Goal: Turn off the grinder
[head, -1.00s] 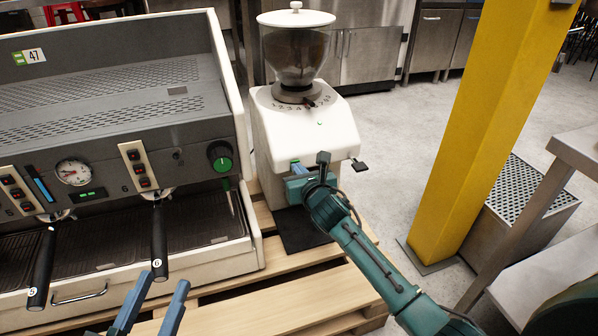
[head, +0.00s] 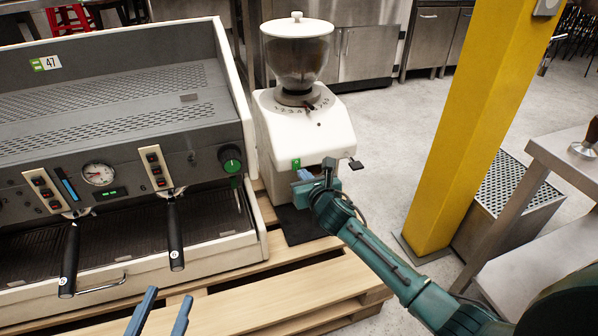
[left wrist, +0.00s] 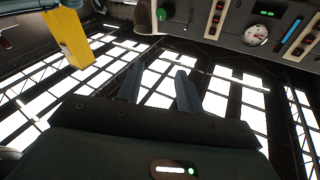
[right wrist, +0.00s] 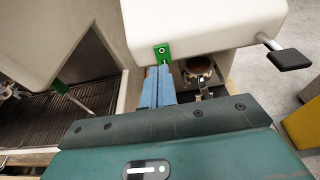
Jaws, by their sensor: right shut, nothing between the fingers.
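The white grinder (head: 305,126) stands upright on the pallet, with a bean hopper (head: 296,55) on top. A green switch (head: 296,163) is on its lower front; the right wrist view shows the switch (right wrist: 161,50) with a round mark near its top. My left gripper (head: 170,295) is open and empty, low before the pallet.
An espresso machine (head: 120,130) stands left of the grinder. A portafilter handle (head: 175,238) juts from its front. The grinder's black-tipped lever (head: 355,163) is right of my right gripper. A yellow column (head: 470,120) and a steel table (head: 560,160) stand to the right.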

